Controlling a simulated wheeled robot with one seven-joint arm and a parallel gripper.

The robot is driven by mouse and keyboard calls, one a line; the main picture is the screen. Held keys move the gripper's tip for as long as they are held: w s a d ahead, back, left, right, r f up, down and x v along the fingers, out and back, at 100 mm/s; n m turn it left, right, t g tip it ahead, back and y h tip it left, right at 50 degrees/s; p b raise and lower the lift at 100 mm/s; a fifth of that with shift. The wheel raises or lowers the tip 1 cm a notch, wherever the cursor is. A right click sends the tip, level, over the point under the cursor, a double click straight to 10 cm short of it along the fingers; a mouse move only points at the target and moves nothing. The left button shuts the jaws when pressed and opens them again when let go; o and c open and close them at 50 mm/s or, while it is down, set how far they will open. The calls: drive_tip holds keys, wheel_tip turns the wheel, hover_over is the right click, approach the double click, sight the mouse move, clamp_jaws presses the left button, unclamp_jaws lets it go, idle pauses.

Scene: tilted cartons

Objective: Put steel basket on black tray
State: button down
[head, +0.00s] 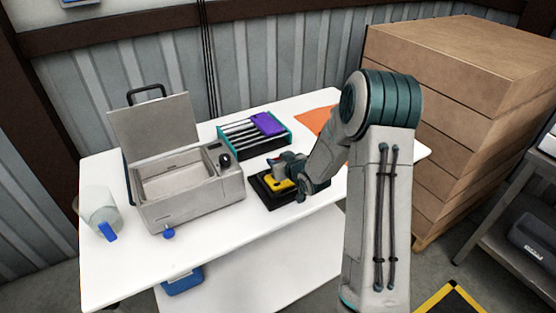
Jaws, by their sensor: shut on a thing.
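A flat black tray (264,196) lies near the front edge of the white table, right of the grey machine. My gripper (284,180) is low over this tray, shut on a small yellow object (281,186) that is on or just above the tray. A pale grey part shows beside it, too small to name. I cannot clearly make out a steel basket. The grey machine (192,197) has its lid (153,124) open, and its pale basin (172,183) shows. My gripper and wrist hide part of the tray.
A teal rack (236,152) with a purple item (266,123) stands behind the tray. A clear jug (98,207) with a blue part is at the table's left. An orange sheet (313,120) lies at the back right. Tilted cartons (466,95) stand at right.

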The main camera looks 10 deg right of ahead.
drive_tip(key=shift+f, duration=0.1)
drive_tip(key=c, duration=1)
unclamp_jaws()
